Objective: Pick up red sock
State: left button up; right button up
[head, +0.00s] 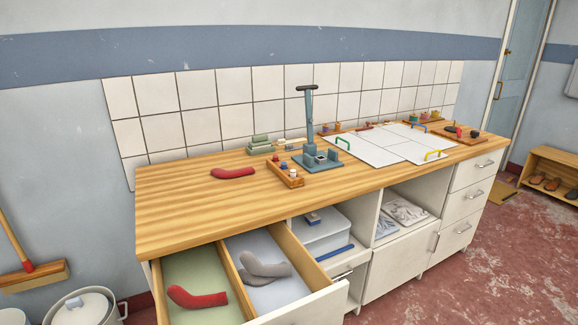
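One red sock (233,173) lies flat on the wooden countertop (190,205), left of the middle. A second red sock (197,297) lies in the left, green-lined compartment of the open drawer (298,311) at the counter's front left. Grey socks (264,268) lie in the drawer's right, pale-lined compartment, overlapping each other. Neither of my grippers is in view, and nothing visible touches either red sock.
A small wooden tray (285,173) with small items and a grey upright press (310,130) stand right of the countertop sock. Green blocks (261,143) sit behind. The counter's left end is clear. A white pot (82,306) stands below.

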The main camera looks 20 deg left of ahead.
aim_at(219, 172)
jog(key=i+l+z, duration=0.3)
jog(key=i+z, duration=0.65)
jog(key=i, duration=0.25)
